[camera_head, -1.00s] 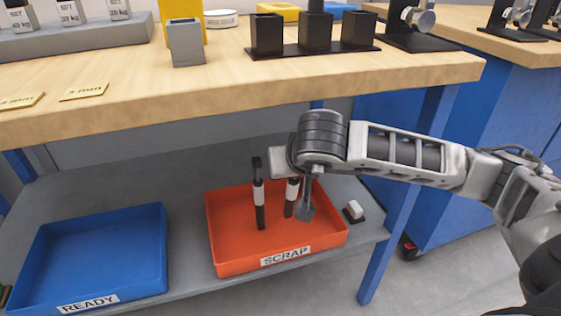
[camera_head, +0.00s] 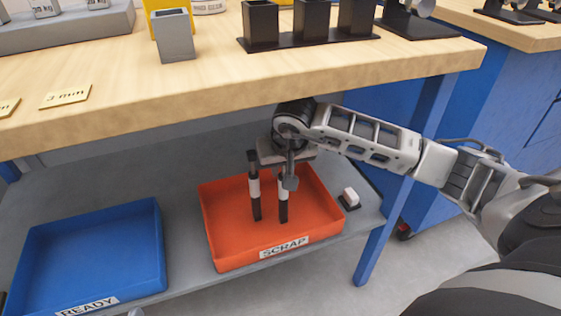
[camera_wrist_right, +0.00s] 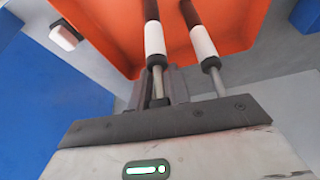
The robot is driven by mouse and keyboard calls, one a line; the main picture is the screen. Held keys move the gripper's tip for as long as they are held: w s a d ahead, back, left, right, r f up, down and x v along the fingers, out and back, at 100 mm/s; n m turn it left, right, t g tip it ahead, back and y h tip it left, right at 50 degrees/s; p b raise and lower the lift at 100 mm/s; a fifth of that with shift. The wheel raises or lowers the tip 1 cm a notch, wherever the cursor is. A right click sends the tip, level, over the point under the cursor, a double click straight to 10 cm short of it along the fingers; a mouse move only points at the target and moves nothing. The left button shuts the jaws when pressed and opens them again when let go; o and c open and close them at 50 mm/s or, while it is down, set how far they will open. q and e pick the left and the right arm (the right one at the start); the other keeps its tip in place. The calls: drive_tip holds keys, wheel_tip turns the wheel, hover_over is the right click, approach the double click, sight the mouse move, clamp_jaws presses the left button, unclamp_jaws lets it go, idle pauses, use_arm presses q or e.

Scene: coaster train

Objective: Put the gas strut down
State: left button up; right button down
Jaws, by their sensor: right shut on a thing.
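My right gripper (camera_head: 290,178) is over the orange SCRAP bin (camera_head: 213,235), shut on a gas strut (camera_head: 284,205), black with a white band. The strut hangs near upright inside the bin; whether its lower end touches the bin floor I cannot tell. In the right wrist view this strut (camera_wrist_right: 155,40) runs up from between the fingers (camera_wrist_right: 160,88). A second, similar strut (camera_head: 255,190) stands near upright in the bin, to the left of the gripper. It also shows in the right wrist view (camera_wrist_right: 203,42), beside the fingers. My left gripper is not in view.
The bin sits on a grey lower shelf (camera_head: 185,185) under the wooden bench top (camera_head: 200,95). A blue READY bin (camera_head: 150,275) is to the left. A small white-topped block (camera_head: 349,197) lies just right of the SCRAP bin. A blue table leg (camera_head: 385,230) stands further right.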

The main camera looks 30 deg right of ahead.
drive_tip(key=c, duration=1.3)
unclamp_jaws()
